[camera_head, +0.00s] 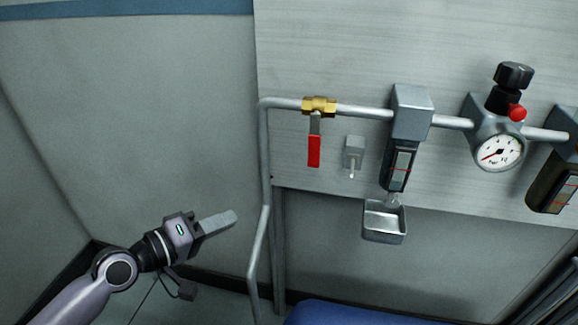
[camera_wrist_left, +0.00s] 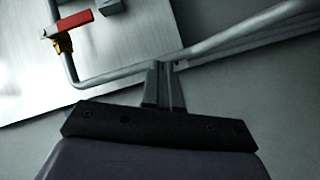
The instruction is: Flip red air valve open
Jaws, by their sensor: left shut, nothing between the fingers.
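The air valve has a brass body (camera_head: 319,106) on a grey pipe and a red handle (camera_head: 314,151) hanging straight down, across the pipe. In the left wrist view the red handle (camera_wrist_left: 72,22) and brass body (camera_wrist_left: 63,43) show at the upper left. My left gripper (camera_head: 234,217) is below and left of the handle, well apart from it. Its fingers are shut with nothing between them; they also show in the left wrist view (camera_wrist_left: 164,72). My right gripper is in neither view.
Right of the valve are a small grey bracket (camera_head: 353,152), a filter unit (camera_head: 398,165) above a metal tray (camera_head: 385,238), and a pressure gauge (camera_head: 498,152) with a black knob (camera_head: 515,76). A pipe (camera_head: 265,190) runs down between gripper and valve. A blue surface (camera_head: 345,314) lies below.

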